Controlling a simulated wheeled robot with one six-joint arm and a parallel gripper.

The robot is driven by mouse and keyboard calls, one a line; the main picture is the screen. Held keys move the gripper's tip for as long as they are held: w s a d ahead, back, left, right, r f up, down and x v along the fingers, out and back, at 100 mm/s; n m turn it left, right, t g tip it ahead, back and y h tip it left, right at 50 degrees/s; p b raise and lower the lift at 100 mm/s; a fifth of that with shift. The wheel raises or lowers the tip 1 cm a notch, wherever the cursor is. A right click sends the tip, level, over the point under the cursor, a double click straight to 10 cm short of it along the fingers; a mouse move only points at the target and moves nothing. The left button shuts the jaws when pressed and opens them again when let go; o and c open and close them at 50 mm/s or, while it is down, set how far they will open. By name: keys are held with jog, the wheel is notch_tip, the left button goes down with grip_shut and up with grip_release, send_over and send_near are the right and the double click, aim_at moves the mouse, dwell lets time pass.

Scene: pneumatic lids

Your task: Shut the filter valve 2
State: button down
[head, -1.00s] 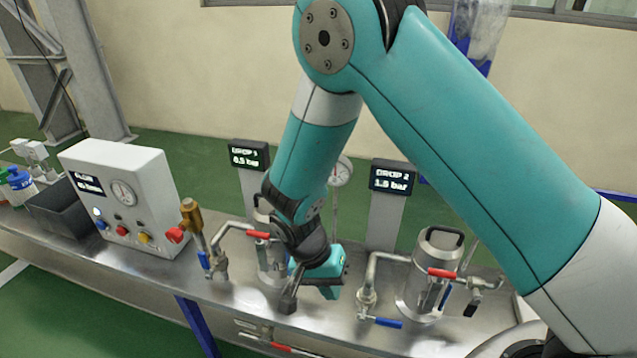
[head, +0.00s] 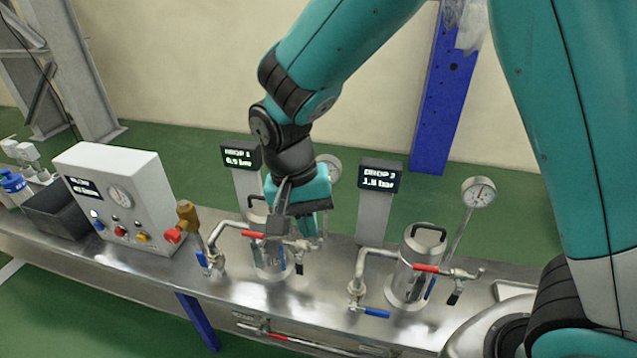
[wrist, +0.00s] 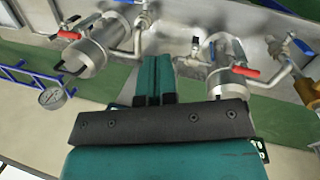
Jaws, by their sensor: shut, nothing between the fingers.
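Station 2 stands under the display reading 1.5 bar (head: 380,180). Its steel filter canister (head: 412,275) has a black top handle. A red lever (head: 432,268) lies across the canister's front and points left, along the pipe. A blue lever (head: 376,312) sits low at the pipe's left foot. A small black lever (head: 453,298) hangs at the right end. No label shows which of these is filter valve 2. My gripper (head: 275,228) is shut and empty, above station 1's canister and left of station 2. Its shut fingers (wrist: 153,75) also show in the wrist view.
Station 1's canister (head: 268,258) and red lever (head: 262,235) are close beneath my gripper. A gauge (head: 478,192) rises behind station 2. Bare bench (head: 325,290) shows between the stations.

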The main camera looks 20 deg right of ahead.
jog(key=s+r+n+y+p, duration=0.1)
jog(key=s+r+n+p, duration=0.1)
jog(key=r, duration=0.6)
jog(key=shift+s+d+n+y+p, duration=0.25)
jog(key=shift+s+n+y+p, duration=0.15)
jog(key=shift+s+n, duration=0.15)
jog(key=s+r+n+t+y+p, duration=0.1)
jog(key=s+r+n+p, duration=0.3)
jog(key=r, duration=0.4)
jog(key=s+r+n+t+y+p, duration=0.1)
jog(key=s+r+n+y+p, duration=0.2)
jog(key=s+r, duration=0.4)
jog(key=shift+s+d+r+n+p, duration=0.2)
jog(key=shift+s+r+n+p, duration=0.1)
jog(key=shift+r+n+p, duration=0.4)
jog(key=shift+r+m, duration=0.1)
jog(key=shift+m, duration=0.15)
